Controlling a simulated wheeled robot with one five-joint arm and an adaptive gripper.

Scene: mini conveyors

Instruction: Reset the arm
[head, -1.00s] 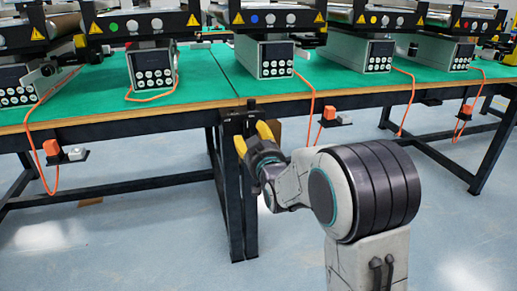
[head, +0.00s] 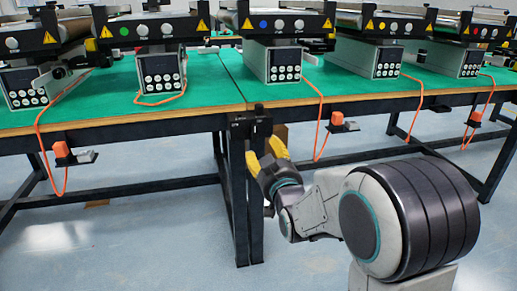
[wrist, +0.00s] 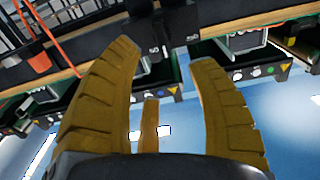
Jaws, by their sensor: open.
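My gripper (head: 265,156) has yellow fingers and sits low in front of the table's front edge, near the paired black table legs. In the wrist view the fingers of my gripper (wrist: 165,75) stand wide apart with nothing between them. It is open and empty. The wrist view looks tilted, with the table edge and conveyor undersides beyond the fingertips. My arm reaches in from the lower right of the head view.
Green-topped tables (head: 215,85) carry several mini conveyors with grey control boxes (head: 272,65). Orange cables hang over the front edge to orange switches (head: 337,118). Black legs (head: 249,200) stand close behind my gripper. The floor (head: 130,250) in front is clear.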

